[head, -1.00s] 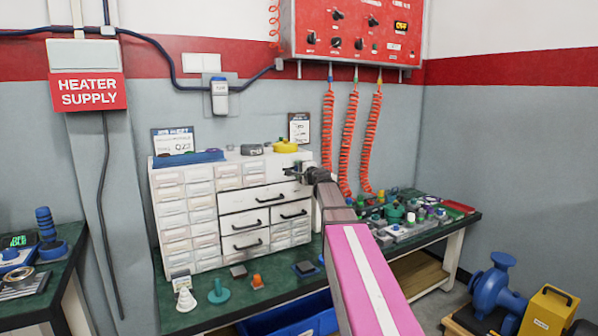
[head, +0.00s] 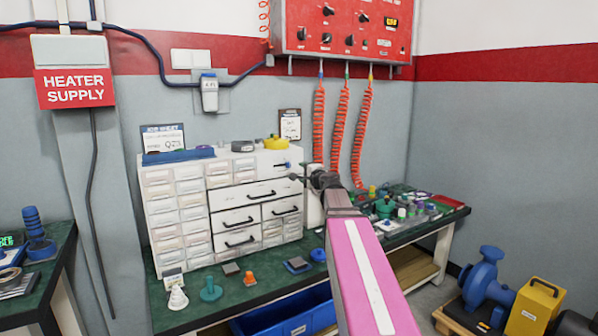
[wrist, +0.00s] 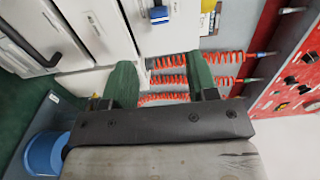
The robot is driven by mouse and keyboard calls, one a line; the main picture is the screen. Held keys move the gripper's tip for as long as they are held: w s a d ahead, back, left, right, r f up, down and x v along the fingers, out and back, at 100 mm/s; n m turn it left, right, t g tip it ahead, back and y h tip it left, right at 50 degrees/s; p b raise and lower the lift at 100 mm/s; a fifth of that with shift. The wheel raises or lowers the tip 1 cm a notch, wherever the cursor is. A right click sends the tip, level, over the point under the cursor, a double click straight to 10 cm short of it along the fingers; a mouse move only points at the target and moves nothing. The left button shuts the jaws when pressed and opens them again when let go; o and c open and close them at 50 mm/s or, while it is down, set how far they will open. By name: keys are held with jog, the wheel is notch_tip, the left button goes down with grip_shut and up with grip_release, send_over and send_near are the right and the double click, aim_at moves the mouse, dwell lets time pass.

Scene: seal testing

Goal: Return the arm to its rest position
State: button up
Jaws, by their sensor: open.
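My arm, with a pink and white link, reaches up from the bottom of the head view toward the drawer cabinet. My gripper (head: 306,179) is in front of the right edge of the white drawer cabinet (head: 203,262), above the green bench (head: 237,290). In the wrist view my gripper (wrist: 163,82) shows two green fingers spread apart, with nothing between them. Behind the fingers are the cabinet's drawer fronts (wrist: 88,22) and red coiled hoses (wrist: 200,80). The cabinet's drawers look shut in the head view.
A red control panel (head: 345,30) hangs on the wall with coiled hoses (head: 338,125) below it. Small parts (head: 405,208) crowd the bench's right side. A blue bin (head: 285,318) is under the bench. A blue pump (head: 488,282) and yellow case (head: 537,308) stand at right.

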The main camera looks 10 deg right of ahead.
jog(key=shift+s, duration=0.1)
jog(key=s+a+f+n+g, duration=0.3)
jog(key=s+f, duration=0.3)
jog(key=f, duration=0.5)
jog(key=s+a+f+n+g+h, duration=0.1)
jog(key=s+a+f+n+g, duration=0.3)
jog(key=f, duration=0.7)
jog(key=s+a+f+n+g+h, duration=0.1)
jog(key=s+a+f+n+g, duration=0.2)
jog(key=s+f+g, duration=0.3)
jog(key=shift+s+a+f+n, duration=0.1)
jog(key=shift+s+f+n, duration=0.15)
jog(key=shift+s+f, duration=0.55)
jog(key=shift+s+a+f+n, duration=0.1)
jog(key=shift+s+f+n, duration=0.2)
jog(key=shift+f, duration=0.95)
jog(key=shift+s+a+f+n, duration=0.1)
jog(key=shift+s+f+n, duration=0.3)
jog(key=shift+f, duration=0.65)
jog(key=s+d+f+n+g+h, duration=0.2)
jog(key=s+f+g+h, duration=0.1)
jog(key=s+f, duration=0.4)
jog(key=s+g, duration=0.1)
jog(key=s, duration=0.2)
jog(key=shift+h, duration=0.3)
jog(key=shift+d+f+n, duration=0.1)
jog(key=shift+d+n, duration=0.05)
jog(key=shift+n, duration=0.1)
